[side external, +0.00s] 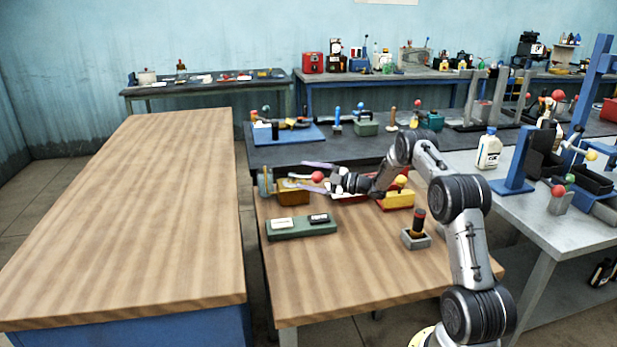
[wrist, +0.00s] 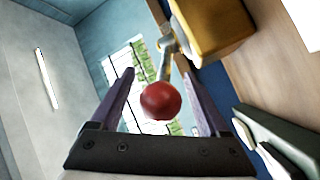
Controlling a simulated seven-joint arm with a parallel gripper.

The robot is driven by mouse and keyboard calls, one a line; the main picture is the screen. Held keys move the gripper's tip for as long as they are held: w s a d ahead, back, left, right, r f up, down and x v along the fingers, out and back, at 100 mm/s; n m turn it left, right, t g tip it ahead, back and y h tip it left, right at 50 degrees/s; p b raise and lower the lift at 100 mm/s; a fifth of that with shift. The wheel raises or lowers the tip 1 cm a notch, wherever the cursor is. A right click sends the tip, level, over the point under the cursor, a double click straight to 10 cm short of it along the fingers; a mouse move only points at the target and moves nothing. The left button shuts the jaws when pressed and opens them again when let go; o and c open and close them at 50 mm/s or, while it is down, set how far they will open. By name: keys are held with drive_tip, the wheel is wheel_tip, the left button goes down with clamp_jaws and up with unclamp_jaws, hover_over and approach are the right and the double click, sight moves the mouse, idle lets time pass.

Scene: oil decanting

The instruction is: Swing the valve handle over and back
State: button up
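The valve has an ochre-yellow body (side external: 290,196) on the near wooden table in the side view. The body also shows at the top right of the wrist view (wrist: 218,25). Its handle is a grey lever (wrist: 168,50) ending in a red ball knob (wrist: 160,101). The knob (side external: 317,176) shows at my gripper in the side view. My gripper (side external: 303,175) is open, with its purple fingers on either side of the knob. In the wrist view, gaps show between the knob and both fingers of the gripper (wrist: 158,75).
A grey holder with a dark-handled item (side external: 416,238) stands to the right. A yellow box (side external: 397,200) sits under my arm. The table's front is clear.

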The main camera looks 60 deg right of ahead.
drive_tip(key=v, duration=0.7)
drive_tip(key=shift+s, duration=0.3)
